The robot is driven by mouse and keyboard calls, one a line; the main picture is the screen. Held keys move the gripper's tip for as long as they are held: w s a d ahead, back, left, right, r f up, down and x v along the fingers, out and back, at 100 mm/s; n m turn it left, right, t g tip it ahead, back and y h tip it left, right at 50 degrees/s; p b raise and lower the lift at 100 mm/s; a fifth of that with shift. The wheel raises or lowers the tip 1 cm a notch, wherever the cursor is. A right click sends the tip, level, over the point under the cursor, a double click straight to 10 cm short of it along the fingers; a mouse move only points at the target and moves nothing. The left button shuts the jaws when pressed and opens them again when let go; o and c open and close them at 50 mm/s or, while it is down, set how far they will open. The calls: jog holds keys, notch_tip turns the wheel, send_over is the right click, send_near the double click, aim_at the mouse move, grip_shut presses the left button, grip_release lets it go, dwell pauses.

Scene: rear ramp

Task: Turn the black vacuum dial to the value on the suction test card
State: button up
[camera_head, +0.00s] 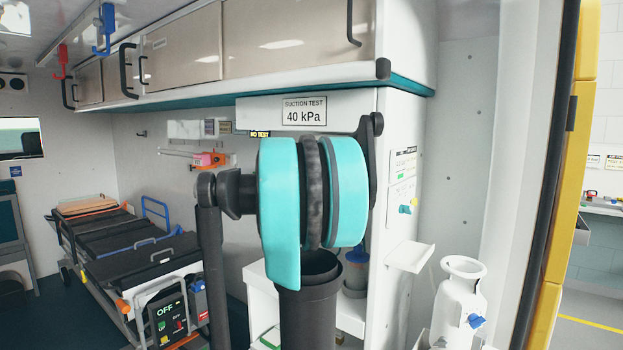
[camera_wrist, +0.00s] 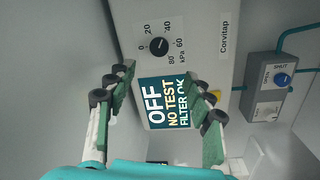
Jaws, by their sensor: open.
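The suction test card (camera_head: 304,112) in the head view reads "40 kPa" on the white panel under the cabinets. The black vacuum dial (camera_wrist: 158,46) is in the upper middle of the wrist view, on a pale unit marked "Corvitap". Numbers from 0 to 80 kPa ring the dial; its pointer is too small to read surely. A screen (camera_wrist: 168,103) beside the dial reads "OFF", "NO TEST", "FILTER OK". My gripper (camera_wrist: 162,80) is open and empty, its green-padded fingers apart, tips in front of the screen and short of the dial. My arm hides the dial in the head view.
A grey box (camera_wrist: 275,85) with a blue knob and teal hoses is right of the unit in the wrist view. In the head view, a stretcher (camera_head: 135,250) stands at left, a white bottle (camera_head: 461,295) at right, and cabinets (camera_head: 290,40) hang above.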

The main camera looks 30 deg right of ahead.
jog(key=s+a+f+m+y, duration=0.1)
jog(key=s+a+f+y, duration=0.2)
jog(key=a+f, duration=0.5)
jog(key=s+a+f+g+y, duration=0.1)
jog(key=s+a+f+y, duration=0.25)
jog(key=f, duration=0.75)
jog(key=s+a+f+m+y, duration=0.15)
jog(key=s+a+f, duration=0.25)
jog(key=a+f, duration=0.45)
jog(key=s+a+f+n+y, duration=0.1)
jog(key=s+a+f+y, duration=0.3)
jog(key=s+a+f, duration=0.3)
jog(key=s+a+f+n+g+y, duration=0.1)
jog(key=s+a+f+y, duration=0.4)
jog(key=a+f, duration=0.8)
jog(key=s+a, duration=0.1)
jog(key=s, duration=0.2)
jog(key=shift+a+f+n+y, duration=0.2)
jog(key=shift+n+y, duration=0.1)
jog(key=shift+n, duration=0.05)
